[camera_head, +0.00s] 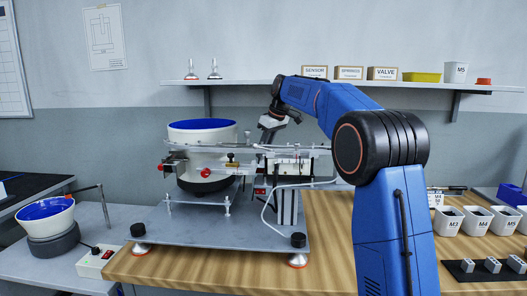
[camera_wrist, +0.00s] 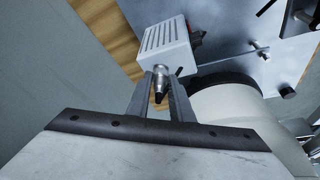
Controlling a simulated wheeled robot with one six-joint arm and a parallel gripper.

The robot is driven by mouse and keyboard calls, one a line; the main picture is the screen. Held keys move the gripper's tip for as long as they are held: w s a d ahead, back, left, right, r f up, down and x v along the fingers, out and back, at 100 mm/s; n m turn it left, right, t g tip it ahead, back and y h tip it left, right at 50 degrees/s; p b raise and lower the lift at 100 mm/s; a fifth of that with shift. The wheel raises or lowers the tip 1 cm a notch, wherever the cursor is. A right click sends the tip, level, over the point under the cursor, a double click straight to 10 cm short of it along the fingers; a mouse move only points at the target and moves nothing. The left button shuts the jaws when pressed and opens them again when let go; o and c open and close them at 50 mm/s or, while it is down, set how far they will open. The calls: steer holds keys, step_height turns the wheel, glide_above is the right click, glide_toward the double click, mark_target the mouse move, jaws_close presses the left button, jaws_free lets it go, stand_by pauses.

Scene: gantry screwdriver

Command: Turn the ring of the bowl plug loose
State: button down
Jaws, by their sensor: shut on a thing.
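In the wrist view, the bowl plug (camera_wrist: 159,84) is a small metal connector with a dark tapered end, sitting at the face of a light grey box with vent slots (camera_wrist: 166,46). My gripper (camera_wrist: 162,77) has one finger on each side of it and is shut on its ring. How far the ring is turned cannot be told. In the head view my gripper (camera_head: 272,122) reaches down behind the machine, right of the white feeder bowl with a blue inside (camera_head: 202,138). The plug is hidden there.
The bowl's pale side (camera_wrist: 228,112) is close at the right in the wrist view. The gantry's metal base plate (camera_head: 220,232) carries rails and a white cable (camera_head: 268,200). A wall shelf (camera_head: 350,84) with boxes runs behind. Labelled bins (camera_head: 478,220) stand at the right.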

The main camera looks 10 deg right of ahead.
stand_by(0.4)
steer(key=c, duration=1.6)
jaws_free()
steer(key=shift+o, duration=0.2)
steer(key=v, duration=0.7)
steer(key=shift+r, duration=0.25)
steer(key=shift+s, duration=0.1)
